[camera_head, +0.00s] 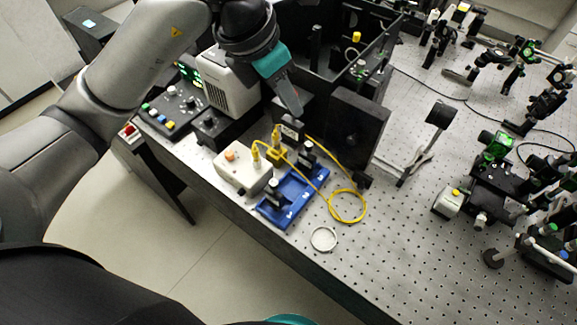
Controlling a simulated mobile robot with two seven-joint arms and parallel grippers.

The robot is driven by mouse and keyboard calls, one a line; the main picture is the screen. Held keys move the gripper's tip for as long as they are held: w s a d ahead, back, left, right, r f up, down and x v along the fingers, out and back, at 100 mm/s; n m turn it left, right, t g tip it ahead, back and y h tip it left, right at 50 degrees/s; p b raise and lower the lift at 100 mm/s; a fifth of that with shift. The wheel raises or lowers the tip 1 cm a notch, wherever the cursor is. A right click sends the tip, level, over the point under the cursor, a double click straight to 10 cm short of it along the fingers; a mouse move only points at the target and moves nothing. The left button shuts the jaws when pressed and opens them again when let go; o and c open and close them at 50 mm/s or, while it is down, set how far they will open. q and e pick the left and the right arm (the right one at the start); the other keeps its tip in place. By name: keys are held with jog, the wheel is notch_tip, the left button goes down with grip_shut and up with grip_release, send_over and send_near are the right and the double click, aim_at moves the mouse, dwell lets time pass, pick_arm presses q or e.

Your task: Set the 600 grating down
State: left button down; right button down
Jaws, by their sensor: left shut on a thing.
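My left gripper (294,108) reaches down from the top, over the bench beside the open black enclosure. It is shut on a small dark piece with a pale label (291,131), which I take to be the 600 grating; its number is too small to read. The blue tray (288,213) lies on the bench below and in front of the gripper. Dark upright pieces stand at its near-left end (274,190) and its far end (305,158). The fingertips partly merge with the dark housing behind. My right gripper is not in view.
A white box (240,171) with yellow-plugged cables stands left of the tray. A yellow cable loop (347,206) and a white ring (323,239) lie to its right and front. A black panel (350,128) stands close right of the gripper. Optics mounts crowd the right side.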

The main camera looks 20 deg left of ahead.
pick_arm(q)
notch_tip(320, 180, down, 16)
jog(key=shift+r+b, duration=0.15)
jog(key=shift+b, duration=0.3)
jog(key=c, duration=1.2)
grip_release()
jog(key=shift+f, duration=0.2)
jog(key=shift+c, duration=0.2)
jog(key=o, duration=0.5)
jog(key=shift+r, duration=0.2)
jog(key=v, duration=1.2)
jog(key=shift+s+p, duration=0.1)
jog(key=shift+p, duration=0.25)
